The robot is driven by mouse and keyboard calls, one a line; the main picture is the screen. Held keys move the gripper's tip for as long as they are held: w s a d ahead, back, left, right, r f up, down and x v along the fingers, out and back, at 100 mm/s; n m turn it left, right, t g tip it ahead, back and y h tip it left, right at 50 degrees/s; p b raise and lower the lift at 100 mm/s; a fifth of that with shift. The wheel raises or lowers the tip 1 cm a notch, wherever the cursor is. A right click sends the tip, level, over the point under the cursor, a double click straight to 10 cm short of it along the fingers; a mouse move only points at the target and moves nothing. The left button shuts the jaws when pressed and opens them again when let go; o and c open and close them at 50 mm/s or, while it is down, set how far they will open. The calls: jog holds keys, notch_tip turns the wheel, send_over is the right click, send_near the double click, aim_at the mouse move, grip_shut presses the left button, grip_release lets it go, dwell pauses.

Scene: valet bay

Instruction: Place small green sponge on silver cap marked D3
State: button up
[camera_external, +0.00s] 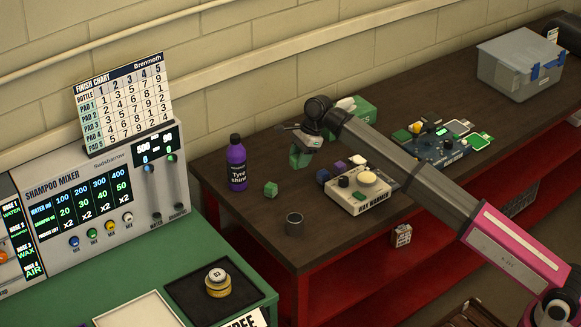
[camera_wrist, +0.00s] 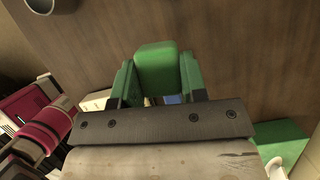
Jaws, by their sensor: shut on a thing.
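My gripper (camera_external: 302,143) hangs above the dark wooden table, just left of the wax warmer. It is shut on a small green sponge (camera_wrist: 156,68), a block that sits between the two green fingers in the wrist view. In the outside view the green fingers and sponge merge into one shape. The silver cap (camera_external: 217,273), with a small mark on top that looks like D3, sits on a yellow-banded round container. That container stands on a black mat (camera_external: 190,295) on the green counter, at lower left, well away from my gripper.
Another green cube (camera_external: 271,189) lies on the table next to a purple bottle (camera_external: 237,163). A dark cup (camera_external: 295,223) stands near the table's front edge. The wax warmer (camera_external: 360,193) is to the right. The shampoo mixer (camera_external: 90,205) stands behind the counter mat.

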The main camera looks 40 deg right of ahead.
jog(key=s+a+f, duration=0.1)
jog(key=s+a, duration=0.7)
jog(key=a, duration=0.6)
jog(key=s+a+n, duration=0.1)
jog(key=s+a, duration=0.7)
jog(key=a, duration=0.6)
jog(key=s+a+f, duration=0.1)
jog(key=s+a, duration=0.7)
jog(key=a, duration=0.6)
send_over(211, 280)
jog(key=d, duration=0.1)
notch_tip(211, 280, down, 7)
jog(key=shift+s+d+r, duration=0.1)
jog(key=shift+s+d, duration=0.05)
jog(key=shift+f, duration=2.15)
jog(key=o, duration=0.9)
jog(key=shift+f, duration=0.1)
jog(key=v, duration=1.2)
jog(key=shift+w, duration=0.25)
